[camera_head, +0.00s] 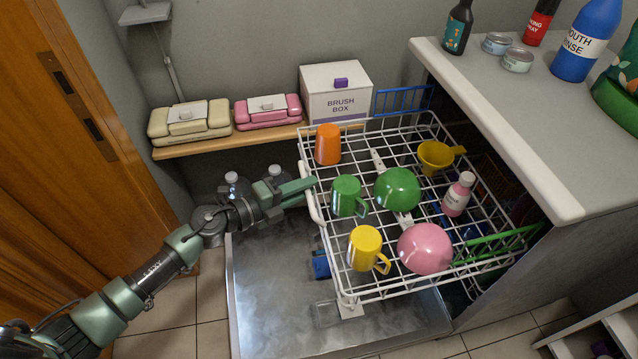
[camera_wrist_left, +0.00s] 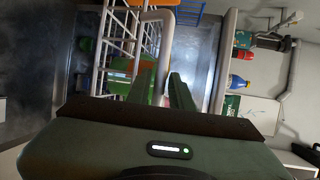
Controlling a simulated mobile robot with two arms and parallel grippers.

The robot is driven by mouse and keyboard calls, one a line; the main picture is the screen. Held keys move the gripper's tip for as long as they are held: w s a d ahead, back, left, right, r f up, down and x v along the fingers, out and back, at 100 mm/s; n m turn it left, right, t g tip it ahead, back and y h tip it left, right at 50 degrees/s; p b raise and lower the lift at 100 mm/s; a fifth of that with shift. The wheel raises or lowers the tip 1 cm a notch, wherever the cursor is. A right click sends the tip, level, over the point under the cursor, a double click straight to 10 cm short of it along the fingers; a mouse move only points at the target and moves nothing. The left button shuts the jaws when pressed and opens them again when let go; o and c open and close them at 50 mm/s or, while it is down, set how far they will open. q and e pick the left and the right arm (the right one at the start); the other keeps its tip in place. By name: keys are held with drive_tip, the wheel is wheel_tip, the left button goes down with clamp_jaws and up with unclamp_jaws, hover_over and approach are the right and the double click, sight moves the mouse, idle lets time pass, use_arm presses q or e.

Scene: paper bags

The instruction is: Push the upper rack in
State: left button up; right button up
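The white wire upper rack (camera_head: 350,277) is pulled out from under the counter, over the lowered metal door (camera_head: 270,290). It holds an orange cup (camera_head: 328,145), green mug (camera_head: 346,196), yellow mug (camera_head: 366,248), green bowl (camera_head: 398,188), pink bowl (camera_head: 425,249), yellow ladle-like cup (camera_head: 436,156) and pink bottle (camera_head: 458,194). My left gripper (camera_head: 312,188) is at the rack's left, outer edge, near the white front handle (camera_head: 313,205). Its fingers look parted in the left wrist view (camera_wrist_left: 165,82); contact with the rack is unclear. My right gripper is out of view.
A grey counter (camera_head: 490,110) with bottles and cans stands above the rack's right side. A wooden shelf (camera_head: 240,139) with a brush box (camera_head: 336,92) and two cases lies behind. A wooden door (camera_head: 75,150) is at left.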

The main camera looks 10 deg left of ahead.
use_arm(q)
drive_tip(key=shift+x, duration=1.85)
clamp_jaws()
